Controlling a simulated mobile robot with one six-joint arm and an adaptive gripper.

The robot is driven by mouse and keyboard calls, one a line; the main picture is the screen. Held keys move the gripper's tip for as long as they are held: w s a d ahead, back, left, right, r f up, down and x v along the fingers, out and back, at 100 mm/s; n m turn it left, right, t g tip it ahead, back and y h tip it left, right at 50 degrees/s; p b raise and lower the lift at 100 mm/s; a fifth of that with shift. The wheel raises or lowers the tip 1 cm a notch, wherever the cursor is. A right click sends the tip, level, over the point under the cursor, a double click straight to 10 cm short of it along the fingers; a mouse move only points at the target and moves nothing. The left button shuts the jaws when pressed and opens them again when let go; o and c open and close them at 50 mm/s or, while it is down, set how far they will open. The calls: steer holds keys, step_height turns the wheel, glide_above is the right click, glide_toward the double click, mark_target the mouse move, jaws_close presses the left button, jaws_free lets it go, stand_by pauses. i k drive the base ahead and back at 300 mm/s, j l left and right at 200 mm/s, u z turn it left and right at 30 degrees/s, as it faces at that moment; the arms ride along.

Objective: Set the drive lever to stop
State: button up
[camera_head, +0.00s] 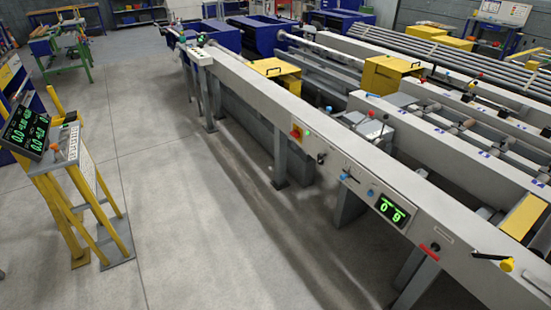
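The long grey runout table (255,95) runs from the upper left to the lower right. Several controls sit along its front rail. A lever with a blue knob (345,177) is near the middle, left of a green digital display (391,210). A red-handled lever (430,252) is further right, lying nearly along the rail. My gripper is not in view.
A yellow-legged console (75,165) with a screen stands at the left. The grey floor (200,220) between console and table is clear.

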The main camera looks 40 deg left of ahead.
mark_target(320, 157)
steer(key=u, duration=1.2)
steer(key=i+j+z, duration=0.3)
steer(key=i+j, duration=0.35)
steer(key=i, duration=0.35)
steer(key=i+j+z, duration=0.3)
steer(key=i+j, duration=0.6)
